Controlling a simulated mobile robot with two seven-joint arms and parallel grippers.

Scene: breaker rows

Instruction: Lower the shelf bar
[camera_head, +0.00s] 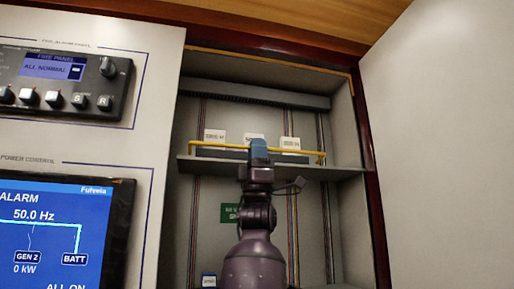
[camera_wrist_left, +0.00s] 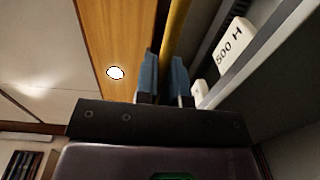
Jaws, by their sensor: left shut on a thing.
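The yellow shelf bar (camera_head: 222,147) runs across the front of a grey shelf (camera_head: 350,173) inside the open cabinet, a little above the shelf edge. My left gripper (camera_head: 259,150) reaches up from below and is shut on the bar near its middle. In the left wrist view, the bar (camera_wrist_left: 176,30) runs up from between the blue fingertips of my left gripper (camera_wrist_left: 165,76). The gripper hides the part of the bar that it holds. My right gripper is not in view.
White labelled boxes (camera_head: 290,143) stand on the shelf behind the bar. An open white door (camera_head: 440,150) bounds the cabinet on the right. On the left are a fire panel (camera_head: 60,78) and a power control screen (camera_head: 60,235). A green sign (camera_head: 230,212) hangs below the shelf.

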